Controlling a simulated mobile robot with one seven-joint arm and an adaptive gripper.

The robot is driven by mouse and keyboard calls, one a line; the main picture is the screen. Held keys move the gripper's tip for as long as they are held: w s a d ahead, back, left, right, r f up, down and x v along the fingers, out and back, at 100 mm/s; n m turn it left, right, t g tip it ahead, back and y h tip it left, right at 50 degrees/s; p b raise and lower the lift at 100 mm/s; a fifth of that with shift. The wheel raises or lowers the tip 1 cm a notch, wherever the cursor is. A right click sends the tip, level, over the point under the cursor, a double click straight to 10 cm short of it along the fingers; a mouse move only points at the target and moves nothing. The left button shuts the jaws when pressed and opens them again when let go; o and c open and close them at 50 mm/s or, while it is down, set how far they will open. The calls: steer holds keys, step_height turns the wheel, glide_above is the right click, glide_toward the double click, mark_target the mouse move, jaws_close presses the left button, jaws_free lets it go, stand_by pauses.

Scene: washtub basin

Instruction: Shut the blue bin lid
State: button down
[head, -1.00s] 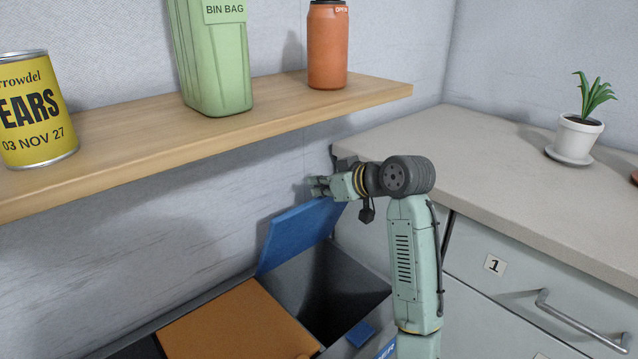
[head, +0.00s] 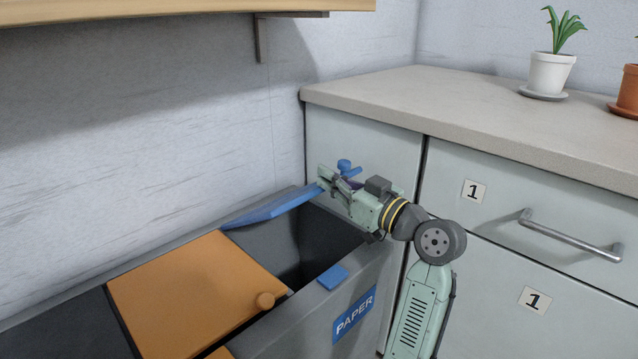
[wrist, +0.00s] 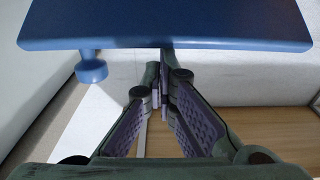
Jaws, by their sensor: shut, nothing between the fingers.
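The blue lid (head: 270,211) is part-way open over the bin's dark open compartment (head: 320,255). It is seen nearly edge-on, tilted up toward its right end. Its round blue knob (head: 345,166) shows just behind my gripper (head: 325,180), which is at the lid's raised end. In the wrist view, the blue lid (wrist: 165,25) spans the top, with its knob (wrist: 92,70) on the left. My gripper (wrist: 160,85) has its fingers together and empty, close to the lid's edge. I cannot tell whether they touch.
An orange lid (head: 190,290) lies shut on the neighbouring compartment. A blue pad (head: 332,277) sits on the bin's front rim above the PAPER label (head: 354,313). A counter with drawers (head: 520,230) stands close on the right, and a shelf (head: 150,12) hangs above.

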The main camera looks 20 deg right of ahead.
steer(key=s+d+f+t+b, duration=0.1)
steer(key=s+f+b, duration=0.2)
steer(key=f+b, duration=0.1)
steer(key=shift+f+b, duration=0.35)
steer(key=shift+f, duration=0.5)
